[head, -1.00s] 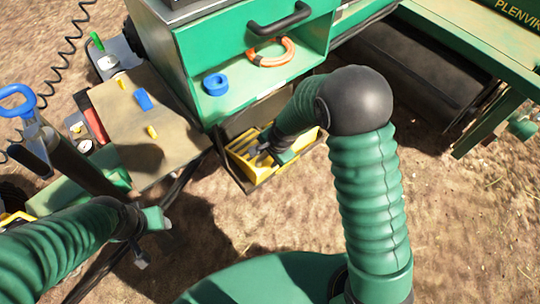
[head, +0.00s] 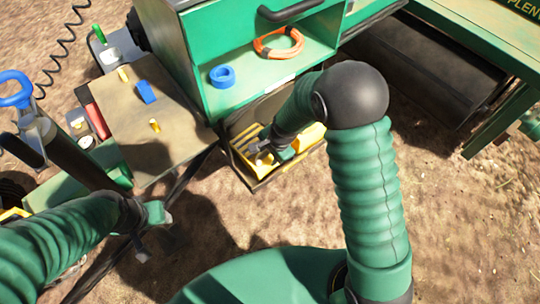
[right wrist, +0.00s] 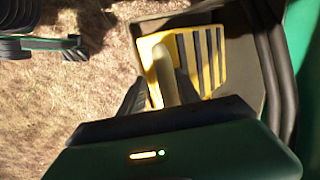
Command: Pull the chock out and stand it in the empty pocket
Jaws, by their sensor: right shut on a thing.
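The yellow slotted rack (head: 307,137) sits in a dark tray low beside the green cabinet. In the right wrist view the rack (right wrist: 221,46) shows several dark slots side by side. My right gripper (head: 258,150) is down at the rack's left part. In the right wrist view my right gripper (right wrist: 161,92) is shut on a dull yellow piece, which I take to be the chock (right wrist: 163,65). The chock's lower end and whether it is clear of the rack are hard to tell. My left gripper (head: 150,232) hangs over the ground, away from the rack; its jaw state is unclear.
The green cabinet (head: 200,55) stands behind the rack, with a blue ring (head: 222,76) and an orange coil (head: 278,43) on its shelf. A brown board (head: 150,130) with small pegs is at left. Bare ground lies to the right.

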